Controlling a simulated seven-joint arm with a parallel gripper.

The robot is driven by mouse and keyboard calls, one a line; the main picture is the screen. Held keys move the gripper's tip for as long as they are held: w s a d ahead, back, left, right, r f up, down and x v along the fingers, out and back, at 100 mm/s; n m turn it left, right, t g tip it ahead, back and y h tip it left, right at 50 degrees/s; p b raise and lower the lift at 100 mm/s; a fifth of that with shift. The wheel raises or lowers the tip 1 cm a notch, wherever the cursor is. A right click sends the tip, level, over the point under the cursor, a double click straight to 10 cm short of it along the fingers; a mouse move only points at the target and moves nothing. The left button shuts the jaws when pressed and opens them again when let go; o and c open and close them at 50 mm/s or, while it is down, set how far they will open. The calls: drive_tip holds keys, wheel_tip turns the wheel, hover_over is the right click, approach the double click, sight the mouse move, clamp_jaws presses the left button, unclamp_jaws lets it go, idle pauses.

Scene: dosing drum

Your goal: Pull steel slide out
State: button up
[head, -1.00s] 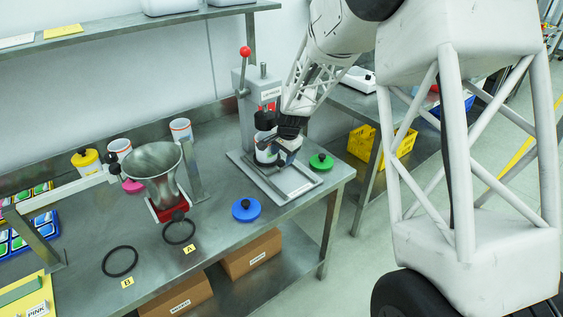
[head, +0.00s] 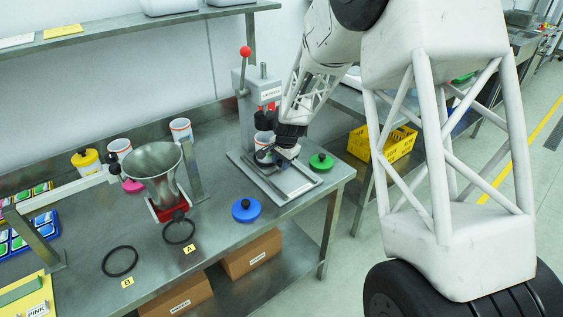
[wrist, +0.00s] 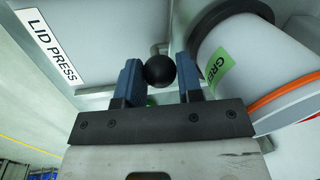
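The steel slide (head: 300,190) sits at the foot of the lid press (head: 271,96), on the right end of the steel table. A white cup (head: 261,137) stands at the press; the wrist view shows it lying across the right side with a green label (wrist: 217,66) and an orange band. My gripper (head: 284,152) is low over the slide, in front of the cup. In the wrist view, my gripper (wrist: 158,72) has its two fingers apart, with a round black knob (wrist: 160,70) between them. The knob is close to the left finger; I cannot tell whether they touch.
A green lid (head: 321,162) is right of the slide and a blue lid (head: 246,209) is front left. A steel funnel (head: 154,160) stands farther left. Two black rings (head: 120,261) lie at the front. A yellow basket (head: 397,144) sits on the shelf behind.

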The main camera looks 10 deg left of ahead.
clamp_jaws()
drive_tip(key=s+d, duration=0.9)
drive_tip(key=shift+s+d+r, duration=0.1)
drive_tip(key=shift+d, duration=0.1)
drive_tip(key=shift+s+d, duration=0.25)
drive_tip(key=shift+s, duration=0.05)
drive_tip(key=o, duration=0.6)
unclamp_jaws()
drive_tip(key=shift+o, duration=0.4)
